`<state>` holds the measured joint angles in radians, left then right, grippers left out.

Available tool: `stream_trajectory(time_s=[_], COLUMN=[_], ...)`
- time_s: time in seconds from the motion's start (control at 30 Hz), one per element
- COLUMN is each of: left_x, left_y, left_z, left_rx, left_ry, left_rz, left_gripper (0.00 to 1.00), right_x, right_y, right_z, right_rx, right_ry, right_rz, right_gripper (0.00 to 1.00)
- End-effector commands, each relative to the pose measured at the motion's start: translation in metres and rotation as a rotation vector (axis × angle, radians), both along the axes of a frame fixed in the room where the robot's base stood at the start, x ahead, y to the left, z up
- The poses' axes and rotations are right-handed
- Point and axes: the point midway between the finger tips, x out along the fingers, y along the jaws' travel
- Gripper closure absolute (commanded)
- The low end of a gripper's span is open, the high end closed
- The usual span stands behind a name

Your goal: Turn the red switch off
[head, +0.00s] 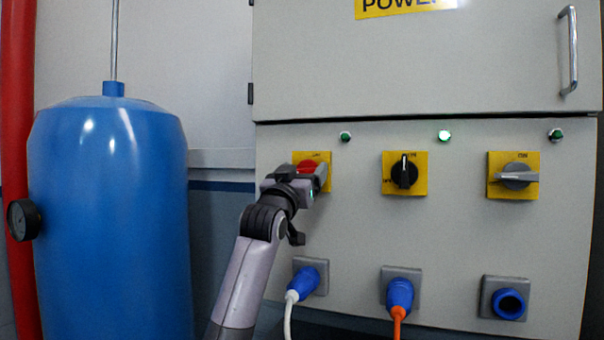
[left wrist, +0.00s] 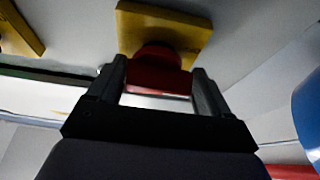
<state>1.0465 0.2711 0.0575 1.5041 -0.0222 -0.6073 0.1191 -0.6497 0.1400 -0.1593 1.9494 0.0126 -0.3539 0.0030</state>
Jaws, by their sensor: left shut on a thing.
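The red switch (head: 308,166) sits on a yellow plate (head: 325,158) at the left of the grey cabinet's row of switches. My left gripper (head: 318,178) is at this switch and covers much of it in the head view. In the left wrist view the red switch (left wrist: 157,72) lies between the two fingers of my left gripper (left wrist: 158,84), which is shut on it. The yellow plate (left wrist: 165,30) shows behind it. The switch's exact angle is hidden by the gripper. My right gripper is not in view.
A black switch (head: 404,171) and a grey switch (head: 516,177) sit on yellow plates to the right. The middle lamp (head: 444,136) is lit green. Plugs with a white cable (head: 291,310) and an orange cable (head: 397,322) are below. A blue tank (head: 110,220) stands left.

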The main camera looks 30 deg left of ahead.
Motion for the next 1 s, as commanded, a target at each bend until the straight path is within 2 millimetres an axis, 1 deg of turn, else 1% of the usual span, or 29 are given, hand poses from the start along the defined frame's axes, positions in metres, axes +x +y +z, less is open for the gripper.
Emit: stream_trajectory(time_s=[0.17,0.2,0.23,0.27,0.5,0.63,0.77,1.0], left_x=[0.0,0.0,0.0,0.0,-0.001,-0.005,-0.017,-0.045], left_y=[0.0,0.0,0.0,0.0,0.0,-0.001,-0.004,-0.011], left_z=[0.001,0.001,0.001,0.001,0.0,-0.003,-0.009,-0.02], left_rx=[-0.006,-0.006,-0.006,-0.006,-0.002,-0.002,-0.002,-0.002], left_ry=[-0.002,-0.002,-0.002,-0.002,-0.003,-0.003,-0.003,-0.004], left_rz=[-0.004,-0.004,-0.004,-0.004,-0.002,-0.002,-0.002,-0.003], left_gripper=[0.51,0.18,0.08,0.0,0.0,0.0,0.0,0.0], right_x=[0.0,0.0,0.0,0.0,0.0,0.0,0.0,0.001], right_y=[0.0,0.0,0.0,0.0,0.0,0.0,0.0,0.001], right_z=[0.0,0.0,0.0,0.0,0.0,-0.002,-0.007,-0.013], right_rx=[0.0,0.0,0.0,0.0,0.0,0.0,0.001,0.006], right_ry=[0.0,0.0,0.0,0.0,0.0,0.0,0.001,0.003], right_rz=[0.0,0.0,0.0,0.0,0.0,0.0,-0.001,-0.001], right_gripper=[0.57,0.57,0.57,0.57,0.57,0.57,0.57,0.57])
